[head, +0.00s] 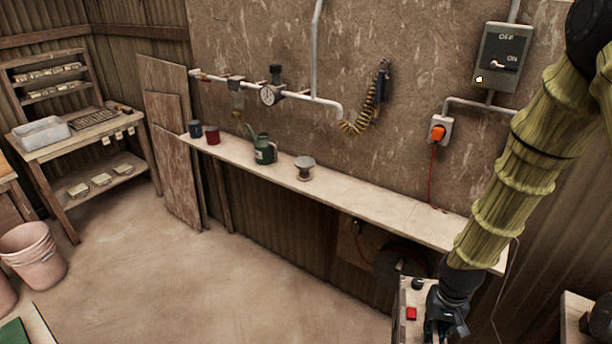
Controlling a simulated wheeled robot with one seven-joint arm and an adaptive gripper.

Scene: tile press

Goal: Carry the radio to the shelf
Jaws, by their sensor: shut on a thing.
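The radio (411,300) appears as a pale box with a dark knob and a red patch at the bottom edge, right of centre; its lower part is cut off. My gripper (446,328) is at its right side, pointing down and shut on it; the exact grip and the fingertips are hard to see. The shelf (375,203) is a long, narrow pale board along the wall, behind the radio in the picture. My arm covers part of its right end.
On the shelf stand a blue mug (195,129), a red mug (212,135), a green watering can (263,149) and a small grey-topped scale-like object (304,168). The shelf right of that object looks bare. An orange plug (438,132) has a cord hanging to the shelf.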

